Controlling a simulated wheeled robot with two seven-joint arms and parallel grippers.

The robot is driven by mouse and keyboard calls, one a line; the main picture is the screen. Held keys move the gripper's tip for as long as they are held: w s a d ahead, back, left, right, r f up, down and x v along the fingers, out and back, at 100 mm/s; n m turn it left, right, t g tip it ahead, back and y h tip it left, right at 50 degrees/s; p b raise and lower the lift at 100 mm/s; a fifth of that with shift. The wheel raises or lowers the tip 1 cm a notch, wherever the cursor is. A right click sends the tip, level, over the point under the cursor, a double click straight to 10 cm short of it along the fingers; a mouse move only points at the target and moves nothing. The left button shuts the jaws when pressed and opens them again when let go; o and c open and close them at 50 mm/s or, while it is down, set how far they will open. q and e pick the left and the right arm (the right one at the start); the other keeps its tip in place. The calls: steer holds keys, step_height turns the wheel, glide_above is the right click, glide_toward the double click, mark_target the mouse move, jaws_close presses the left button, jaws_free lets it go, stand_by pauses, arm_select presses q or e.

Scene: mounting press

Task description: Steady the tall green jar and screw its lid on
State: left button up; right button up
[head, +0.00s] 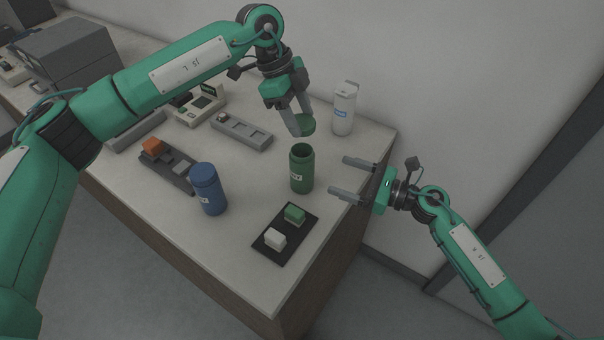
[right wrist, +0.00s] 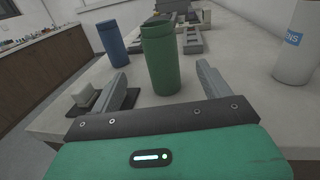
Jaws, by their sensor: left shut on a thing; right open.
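The tall green jar (head: 301,172) stands upright and open-topped on the table; it also shows in the right wrist view (right wrist: 160,58). My left gripper (head: 300,126) is shut on the green lid (head: 307,126), holding it above and slightly behind the jar, apart from its mouth. My right gripper (head: 352,177) is open to the right of the jar, its fingers pointing at it. In the right wrist view the jar stands ahead between the two fingers, with no contact visible.
A blue jar (head: 208,189) stands left of the green jar. A dark tray (head: 270,252) with a green and a white block lies in front. A white bottle (head: 344,108) stands behind on the right. A grey slotted holder (head: 241,132) lies behind on the left. The table's right edge is close.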

mark_target(300, 161)
steer(key=x, duration=1.2)
steer(key=shift+c, duration=0.2)
steer(key=c, duration=1.4)
arm_select(q)
steer(key=shift+f, duration=2.45)
arm_select(e)
steer(key=shift+c, duration=0.2)
arm_select(q)
steer(key=shift+f, duration=0.9)
steer(key=shift+f, duration=0.5)
